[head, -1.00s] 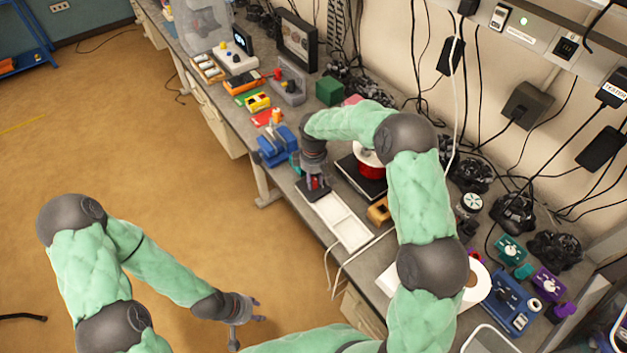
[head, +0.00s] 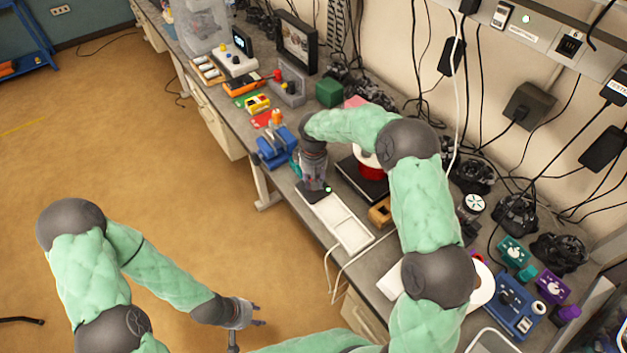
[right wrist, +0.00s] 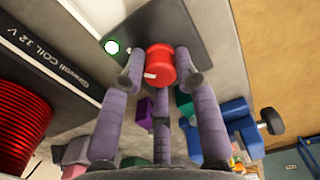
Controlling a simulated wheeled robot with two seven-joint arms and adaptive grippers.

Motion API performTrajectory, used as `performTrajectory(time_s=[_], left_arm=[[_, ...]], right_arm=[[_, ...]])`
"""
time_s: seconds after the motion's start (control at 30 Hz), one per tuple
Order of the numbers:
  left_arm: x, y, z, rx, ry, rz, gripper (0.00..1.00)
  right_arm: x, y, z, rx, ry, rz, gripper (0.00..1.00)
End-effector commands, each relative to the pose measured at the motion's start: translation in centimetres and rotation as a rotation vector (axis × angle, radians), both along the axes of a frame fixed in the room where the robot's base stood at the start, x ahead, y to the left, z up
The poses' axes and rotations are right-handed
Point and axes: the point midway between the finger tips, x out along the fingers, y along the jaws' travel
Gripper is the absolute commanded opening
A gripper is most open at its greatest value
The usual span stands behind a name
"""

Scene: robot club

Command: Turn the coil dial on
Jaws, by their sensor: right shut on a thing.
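The red dial (right wrist: 159,66) with a white mark sits on a dark grey plate (right wrist: 200,45). In the right wrist view my right gripper (right wrist: 160,75) is shut on the dial, with its purple-grey fingers around it. A small light (right wrist: 112,47) beside the dial glows green; it also shows in the head view (head: 328,189). In the head view my right gripper (head: 314,178) hides the dial. My left gripper (head: 250,322) is open and empty over the floor.
A wooden block (head: 380,212) and a white cable are nearby. Several tools and cables crowd the bench.

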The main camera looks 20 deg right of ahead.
Motion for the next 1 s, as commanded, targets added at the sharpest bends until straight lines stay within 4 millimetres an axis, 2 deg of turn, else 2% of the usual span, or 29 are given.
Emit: performTrajectory(time_s=[0.3,0.33,0.4,0.77,0.87,1.0], left_arm=[[0.0,0.0,0.0,0.000,0.000,0.000,0.40],[0.0,0.0,0.0,0.000,0.000,0.000,0.40],[0.0,0.0,0.0,0.000,0.000,0.000,0.40],[0.0,0.0,0.0,0.000,0.000,0.000,0.40],[0.0,0.0,0.0,0.000,0.000,0.000,0.40],[0.0,0.0,0.0,0.000,0.000,0.000,0.40]], right_arm=[[0.0,0.0,0.0,0.001,0.000,-0.003,0.00],[0.0,0.0,0.0,0.001,0.000,-0.003,0.34],[0.0,0.0,0.0,0.001,0.000,-0.002,0.54],[0.0,0.0,0.1,0.000,-0.001,-0.002,0.55],[0.1,0.0,0.8,0.001,-0.002,-0.002,0.55],[0.1,0.0,2.9,0.000,-0.004,-0.002,0.55]])
